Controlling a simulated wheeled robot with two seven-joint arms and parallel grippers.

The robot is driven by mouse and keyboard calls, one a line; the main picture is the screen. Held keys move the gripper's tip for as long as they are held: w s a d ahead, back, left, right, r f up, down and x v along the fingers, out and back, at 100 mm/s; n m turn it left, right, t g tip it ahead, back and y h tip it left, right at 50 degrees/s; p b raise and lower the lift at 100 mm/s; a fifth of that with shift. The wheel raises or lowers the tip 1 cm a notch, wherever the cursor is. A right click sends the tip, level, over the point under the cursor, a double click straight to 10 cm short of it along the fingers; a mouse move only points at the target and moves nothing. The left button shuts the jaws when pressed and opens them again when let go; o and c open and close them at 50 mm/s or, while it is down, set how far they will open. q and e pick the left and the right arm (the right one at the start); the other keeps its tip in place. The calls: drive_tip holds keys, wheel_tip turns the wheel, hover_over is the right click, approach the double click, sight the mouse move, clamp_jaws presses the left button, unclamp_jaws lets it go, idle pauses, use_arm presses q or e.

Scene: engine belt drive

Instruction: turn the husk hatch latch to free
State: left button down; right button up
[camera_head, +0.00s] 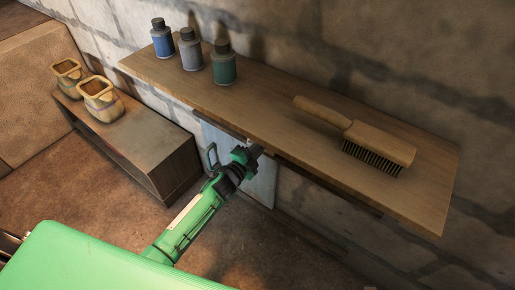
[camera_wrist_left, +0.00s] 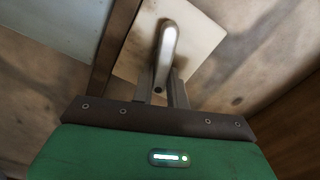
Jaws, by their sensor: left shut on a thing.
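The husk hatch latch shows in the left wrist view as a rounded metal handle (camera_wrist_left: 169,42) on a pale square plate (camera_wrist_left: 198,38). My left gripper (camera_wrist_left: 162,88) has its two fingers on either side of the handle's near end and is shut on it. In the head view my left gripper (camera_head: 254,151) reaches under the front edge of a shelf, at a pale blue panel (camera_head: 264,184), which looks like the hatch. The shelf and my gripper hide the latch there. My right gripper is in neither view.
The wooden shelf (camera_head: 290,130) overhangs the panel. It bears blue (camera_head: 161,40), grey (camera_head: 190,52) and green (camera_head: 223,66) bottles and a wooden brush (camera_head: 378,146). The floor before the panel is clear.

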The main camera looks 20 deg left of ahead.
use_arm(q)
drive_tip(key=shift+f+m+b, duration=0.25)
drive_tip(key=shift+m+b, duration=0.1)
drive_tip(key=shift+m, duration=0.7)
drive_tip(key=shift+f+m+b, duration=0.2)
drive_tip(key=shift+m+b, duration=0.15)
drive_tip(key=shift+m, duration=0.7)
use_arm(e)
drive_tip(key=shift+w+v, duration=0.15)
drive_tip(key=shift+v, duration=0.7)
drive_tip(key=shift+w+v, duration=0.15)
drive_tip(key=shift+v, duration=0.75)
use_arm(q)
drive_tip(key=shift+s, duration=0.1)
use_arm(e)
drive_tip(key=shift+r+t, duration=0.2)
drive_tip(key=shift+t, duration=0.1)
use_arm(q)
drive_tip(key=c, duration=1.4)
unclamp_jaws()
drive_tip(key=v, duration=1.3)
drive_tip(key=shift+s+r, duration=0.1)
drive_tip(key=shift+s, duration=0.25)
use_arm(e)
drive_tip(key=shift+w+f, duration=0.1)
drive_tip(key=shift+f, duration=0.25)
